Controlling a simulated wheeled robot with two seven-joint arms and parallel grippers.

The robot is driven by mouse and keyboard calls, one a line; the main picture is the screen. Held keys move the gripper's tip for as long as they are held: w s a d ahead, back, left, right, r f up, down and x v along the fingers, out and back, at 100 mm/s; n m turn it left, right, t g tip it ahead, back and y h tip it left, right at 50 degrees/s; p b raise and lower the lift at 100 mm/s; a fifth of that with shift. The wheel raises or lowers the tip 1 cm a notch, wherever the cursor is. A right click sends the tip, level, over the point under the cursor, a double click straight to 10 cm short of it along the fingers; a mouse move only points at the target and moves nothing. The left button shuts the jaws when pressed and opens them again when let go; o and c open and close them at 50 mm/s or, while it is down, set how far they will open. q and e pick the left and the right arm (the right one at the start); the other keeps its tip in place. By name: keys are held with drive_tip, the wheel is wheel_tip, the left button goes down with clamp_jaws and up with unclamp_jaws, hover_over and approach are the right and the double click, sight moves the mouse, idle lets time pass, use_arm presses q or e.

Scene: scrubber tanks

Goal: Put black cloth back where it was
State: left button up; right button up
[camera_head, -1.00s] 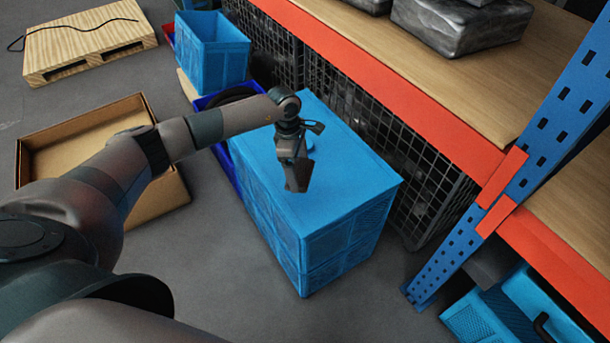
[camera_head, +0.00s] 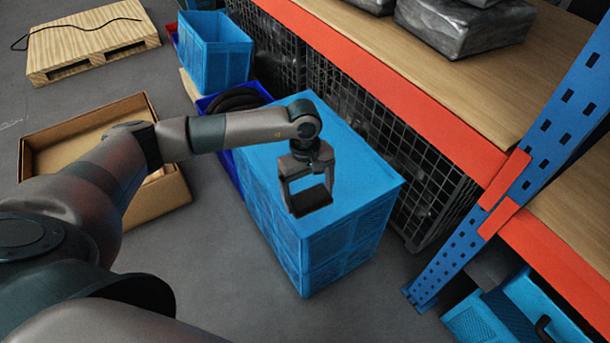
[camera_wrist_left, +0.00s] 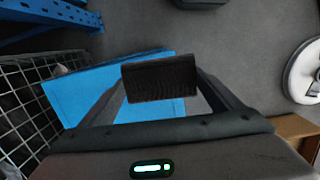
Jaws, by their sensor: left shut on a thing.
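My left gripper (camera_head: 309,190) is above the near part of the blue crate's flat top, pointing down. Its two fingers are shut on the black cloth (camera_head: 312,201), a dark, folded-looking block. The left wrist view shows the cloth (camera_wrist_left: 160,79) held between the fingertips, with the blue crate top (camera_wrist_left: 70,98) beyond and below it. The stacked blue crate (camera_head: 345,225) stands on the floor beside the shelf. I cannot tell whether the cloth touches the crate top. My right gripper is in neither view.
A wire mesh cage (camera_head: 415,165) and an orange shelf beam (camera_head: 400,85) border the crate on the right. A blue bin with black coils (camera_head: 238,98) and an open blue crate (camera_head: 215,50) are behind. A cardboard box (camera_head: 165,200) stands left. Floor in front is clear.

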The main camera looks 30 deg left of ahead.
use_arm(q)
drive_tip(key=s+d+r+m, duration=0.1)
drive_tip(key=s+m, duration=0.4)
drive_tip(key=s, duration=0.1)
drive_tip(key=s+d+r+m+g+y, duration=0.1)
drive_tip(key=s+d+r+m, duration=0.1)
drive_tip(key=s+m, duration=0.3)
drive_tip(key=shift+s+r+m, duration=0.3)
drive_tip(key=shift+s+m, duration=0.1)
drive_tip(key=shift+s, duration=0.55)
